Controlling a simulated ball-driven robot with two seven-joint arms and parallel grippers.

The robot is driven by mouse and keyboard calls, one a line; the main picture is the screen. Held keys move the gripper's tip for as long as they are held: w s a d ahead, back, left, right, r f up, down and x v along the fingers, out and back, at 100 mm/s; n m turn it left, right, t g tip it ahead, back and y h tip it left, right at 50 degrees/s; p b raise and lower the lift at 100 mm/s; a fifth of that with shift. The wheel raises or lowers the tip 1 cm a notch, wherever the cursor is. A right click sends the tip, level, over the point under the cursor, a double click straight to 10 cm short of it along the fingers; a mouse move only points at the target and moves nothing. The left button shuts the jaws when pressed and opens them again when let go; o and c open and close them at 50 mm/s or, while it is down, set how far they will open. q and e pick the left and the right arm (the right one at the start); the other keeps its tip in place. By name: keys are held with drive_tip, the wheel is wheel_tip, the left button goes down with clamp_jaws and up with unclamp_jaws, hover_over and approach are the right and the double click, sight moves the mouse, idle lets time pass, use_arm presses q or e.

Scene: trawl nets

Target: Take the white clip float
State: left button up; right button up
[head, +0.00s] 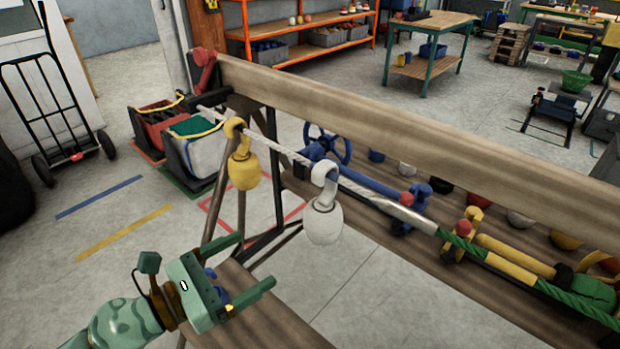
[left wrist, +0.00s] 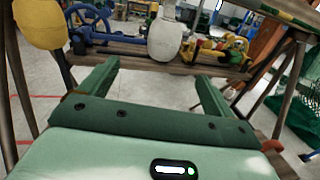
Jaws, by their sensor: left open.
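The white clip float (head: 323,219) hangs by its hooked clip from the rope (head: 376,193) in the head view. In the left wrist view the white float (left wrist: 165,40) shows beyond the fingers, a little right of the middle between them. My left gripper (head: 257,264) is open and empty, below and to the left of the white float, apart from it. It also shows in the left wrist view (left wrist: 155,75). A yellow clip float (head: 244,168) hangs on the same rope to the left. My right gripper is not in view.
A wooden beam (head: 420,122) runs behind the rope. A lower shelf holds a blue clamp, a yellow tool and several balls. A wooden plank (head: 262,318) lies beside my left gripper. Red and green bins (head: 160,131) stand at the left. Open air separates gripper and float.

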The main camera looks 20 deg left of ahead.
use_arm(q)
drive_tip(key=p, duration=0.4)
approach(306, 225)
drive_tip(key=x, duration=0.3)
drive_tip(key=shift+m, duration=0.4)
drive_tip(key=p+x, duration=0.2)
drive_tip(key=x, duration=0.2)
drive_tip(key=shift+w+d, duration=0.15)
drive_tip(key=shift+w, duration=0.2)
drive_tip(key=x, duration=0.4)
drive_tip(key=p+x, duration=0.1)
drive_tip(key=x, duration=0.1)
drive_tip(key=shift+s+d+f, duration=0.15)
drive_tip(key=shift+d+f, duration=0.15)
drive_tip(key=c, duration=1.1)
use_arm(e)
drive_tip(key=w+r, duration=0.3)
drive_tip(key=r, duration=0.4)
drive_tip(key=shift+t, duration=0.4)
